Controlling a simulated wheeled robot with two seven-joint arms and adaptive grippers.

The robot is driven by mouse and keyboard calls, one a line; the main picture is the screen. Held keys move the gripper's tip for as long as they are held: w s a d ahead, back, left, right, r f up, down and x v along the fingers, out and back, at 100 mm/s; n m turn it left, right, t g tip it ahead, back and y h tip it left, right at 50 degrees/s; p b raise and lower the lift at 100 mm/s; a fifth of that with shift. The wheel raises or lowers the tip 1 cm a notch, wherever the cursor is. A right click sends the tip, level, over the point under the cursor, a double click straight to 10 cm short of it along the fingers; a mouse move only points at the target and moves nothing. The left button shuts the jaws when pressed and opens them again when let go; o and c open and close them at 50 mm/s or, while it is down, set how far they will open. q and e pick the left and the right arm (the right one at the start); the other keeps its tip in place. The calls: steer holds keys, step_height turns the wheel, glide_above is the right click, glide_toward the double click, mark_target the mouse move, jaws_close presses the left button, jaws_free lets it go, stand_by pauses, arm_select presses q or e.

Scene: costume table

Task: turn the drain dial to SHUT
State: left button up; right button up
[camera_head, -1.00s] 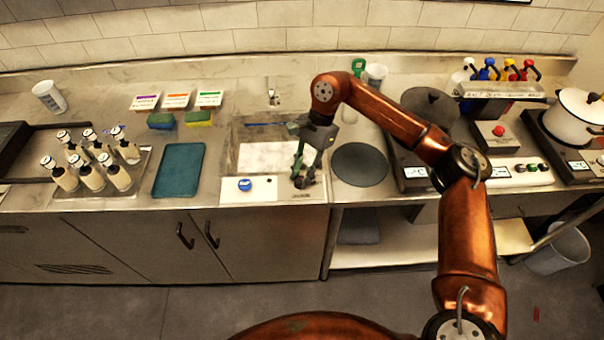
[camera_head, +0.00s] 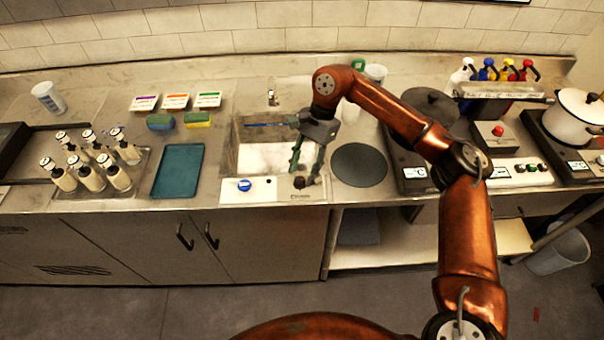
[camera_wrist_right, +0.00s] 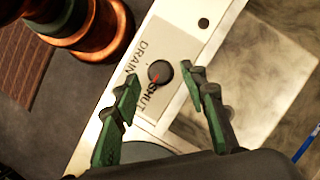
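The drain dial is a small dark round knob (camera_head: 299,182) on the white panel at the sink's front edge. My right gripper (camera_head: 307,168) is open just above the dial. In the wrist view its green-padded fingertips (camera_wrist_right: 161,79) are spread on either side of the knob, with gaps to both. My left gripper is not in view.
A blue knob (camera_head: 245,185) sits on the same panel, to the left. The sink basin (camera_head: 232,155) lies behind the panel. A dark round mat (camera_head: 359,165) lies to the right, and a teal tray (camera_head: 179,170) to the left.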

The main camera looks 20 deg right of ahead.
steer(key=v, duration=1)
steer(key=shift+d+r, duration=0.1)
steer(key=shift+d, duration=0.05)
